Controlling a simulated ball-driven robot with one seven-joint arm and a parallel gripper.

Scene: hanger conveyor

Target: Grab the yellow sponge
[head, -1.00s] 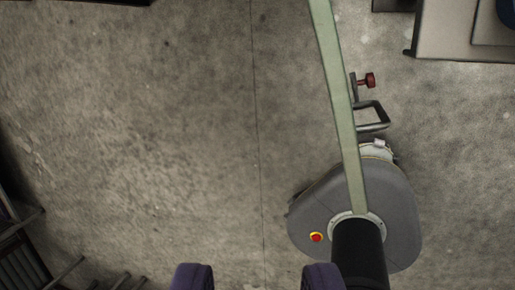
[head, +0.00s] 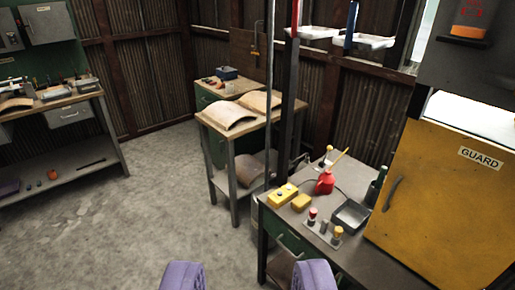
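Two small yellow things lie side by side on the dark-topped workbench (head: 352,258) at the right. The right one, a plain yellow block (head: 301,202), looks like the sponge. The left one, a longer yellow box (head: 284,194), has dark marks on its top. My gripper (head: 248,277) shows as two purple fingers at the bottom edge, wide apart with nothing between them. It is in front of the bench, and the yellow block is well beyond it, not touched.
A red oil can (head: 325,183), a grey metal tray (head: 351,216) and small red-topped items (head: 312,214) stand near the block. A dark post (head: 289,120) rises behind the bench. A yellow GUARD cabinet (head: 445,195) closes the right side. Floor (head: 130,220) at left is clear.

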